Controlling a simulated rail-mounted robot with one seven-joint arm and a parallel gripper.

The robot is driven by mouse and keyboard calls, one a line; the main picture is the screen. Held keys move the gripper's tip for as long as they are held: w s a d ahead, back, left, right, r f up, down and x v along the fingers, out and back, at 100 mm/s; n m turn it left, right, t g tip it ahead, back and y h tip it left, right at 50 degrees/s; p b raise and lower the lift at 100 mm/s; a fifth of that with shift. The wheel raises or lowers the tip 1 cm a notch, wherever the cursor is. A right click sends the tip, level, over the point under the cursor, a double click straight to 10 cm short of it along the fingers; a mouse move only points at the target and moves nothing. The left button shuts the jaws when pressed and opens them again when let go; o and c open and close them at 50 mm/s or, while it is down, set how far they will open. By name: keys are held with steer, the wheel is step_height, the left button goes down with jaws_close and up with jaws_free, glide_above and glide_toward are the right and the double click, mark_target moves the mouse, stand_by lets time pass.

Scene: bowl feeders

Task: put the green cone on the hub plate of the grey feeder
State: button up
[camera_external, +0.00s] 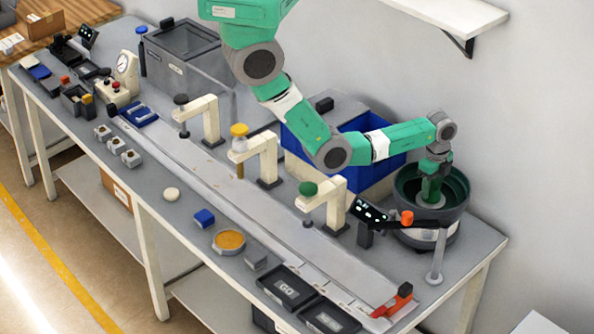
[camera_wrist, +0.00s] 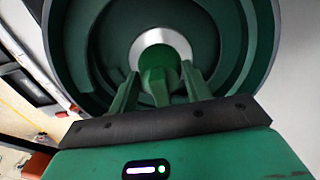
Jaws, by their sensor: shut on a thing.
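The feeder (camera_external: 405,222) stands at the right end of the bench; its bowl (camera_wrist: 97,45) is dark green inside, with a dark grey outer wall in the outside view. The hub plate (camera_wrist: 139,46) shows in the wrist view as a bright metal disc at the bowl's centre. My gripper (camera_wrist: 160,72) is inside the bowl, pointing down at the hub. Its two green fingers are shut on the green cone (camera_wrist: 157,86), which covers the middle of the plate. I cannot tell whether the cone touches the plate. In the outside view the bowl wall hides my fingertips (camera_external: 432,199) and the cone.
A black control panel (camera_external: 370,211) and an arm with an orange knob (camera_external: 407,217) stand close before the feeder. A blue bin (camera_external: 345,160) is behind my forearm. A cream post with a green knob (camera_external: 309,188) stands left. The bowl wall surrounds my gripper.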

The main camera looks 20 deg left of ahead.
steer(key=shift+f, duration=0.25)
steer(key=shift+f, duration=0.1)
steer(key=o, duration=1)
step_height(320, 180, up, 12)
steer(key=shift+r+p, duration=0.15)
steer(key=shift+p, duration=0.25)
